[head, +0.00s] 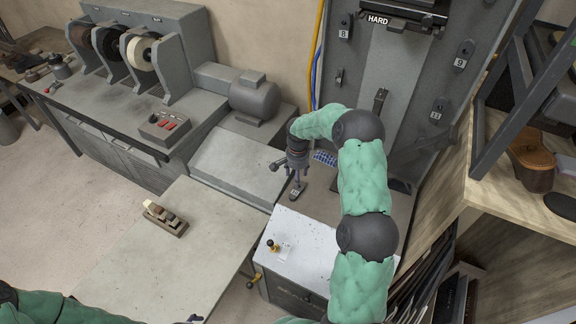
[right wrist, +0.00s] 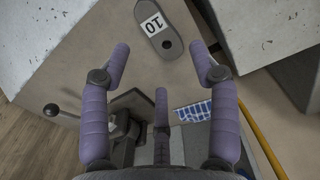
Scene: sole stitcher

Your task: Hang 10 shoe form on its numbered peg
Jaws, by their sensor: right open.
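The number 10 shoe form, a small dark grey rounded plate with a white "10" label, shows in the right wrist view (right wrist: 170,45) and in the head view (head: 296,191). It lies on a grey surface. My right gripper (head: 297,180) is above it, fingers pointing down. In the right wrist view my right gripper (right wrist: 159,58) is open and empty, with the form just beyond its fingertips. Numbered pegs stand on the grey panel: 8 (head: 344,29), 9 (head: 463,56), and two whose numbers I cannot read surely (head: 339,77) (head: 439,108). My left gripper is not clearly seen.
A white-topped cabinet (head: 315,240) with a small yellow-and-black item stands in front of the form. A motor (head: 255,97) and grinding bench (head: 110,95) are at left. A wooden shelf with shoes (head: 520,210) is at right. A yellow pipe (head: 317,50) runs beside the panel.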

